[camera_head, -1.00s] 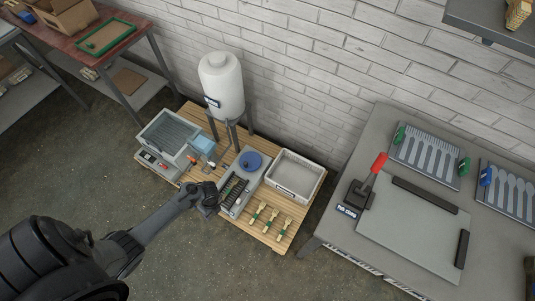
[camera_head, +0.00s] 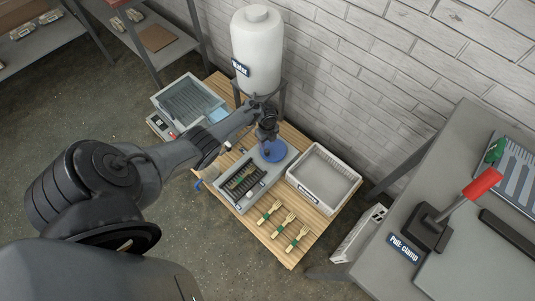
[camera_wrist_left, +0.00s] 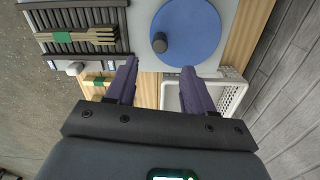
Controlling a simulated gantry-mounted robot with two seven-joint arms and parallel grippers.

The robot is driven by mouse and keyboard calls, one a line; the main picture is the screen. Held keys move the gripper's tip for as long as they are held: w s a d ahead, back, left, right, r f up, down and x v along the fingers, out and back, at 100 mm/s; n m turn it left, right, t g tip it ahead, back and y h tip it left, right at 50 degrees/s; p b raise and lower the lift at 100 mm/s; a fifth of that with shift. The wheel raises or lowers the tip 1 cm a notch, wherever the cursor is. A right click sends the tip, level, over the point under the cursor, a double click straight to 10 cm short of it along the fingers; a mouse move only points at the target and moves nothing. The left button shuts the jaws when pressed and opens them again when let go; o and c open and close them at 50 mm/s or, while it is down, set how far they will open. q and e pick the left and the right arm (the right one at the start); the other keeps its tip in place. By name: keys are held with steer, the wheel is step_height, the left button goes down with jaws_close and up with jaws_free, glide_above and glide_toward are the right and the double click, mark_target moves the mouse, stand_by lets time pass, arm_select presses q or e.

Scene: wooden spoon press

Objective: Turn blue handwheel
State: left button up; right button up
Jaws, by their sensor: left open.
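The blue handwheel (camera_head: 272,151) is a flat disc lying on the grey machine (camera_head: 264,174) on the wooden pallet table. In the left wrist view the handwheel (camera_wrist_left: 193,34) shows whole-faced, with a dark knob (camera_wrist_left: 160,43) on its left side. My left gripper (camera_head: 268,133) is right above the handwheel and hides part of it in the head view. In the left wrist view its two purple-grey fingers (camera_wrist_left: 158,84) are spread apart with nothing between them, and the fingertips lie near the disc's lower edge. Contact cannot be told. My right gripper is not in view.
A white basket (camera_head: 324,174) stands to the right of the machine. Several wooden forks (camera_head: 283,223) lie in front. A white tank (camera_head: 257,50) stands behind, close to my left arm. A grey table with a red-handled clamp (camera_head: 425,226) is at the right.

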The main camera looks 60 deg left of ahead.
mark_target(267, 151)
arm_select(q)
step_height(267, 151, down, 8)
steer(key=b, duration=0.5)
steer(key=shift+s+b, duration=0.1)
steer(key=shift+b, duration=0.3)
steer(key=shift+f+b, duration=0.5)
steer(key=shift+f, duration=0.45)
steer(key=shift+c, duration=0.2)
jaws_close()
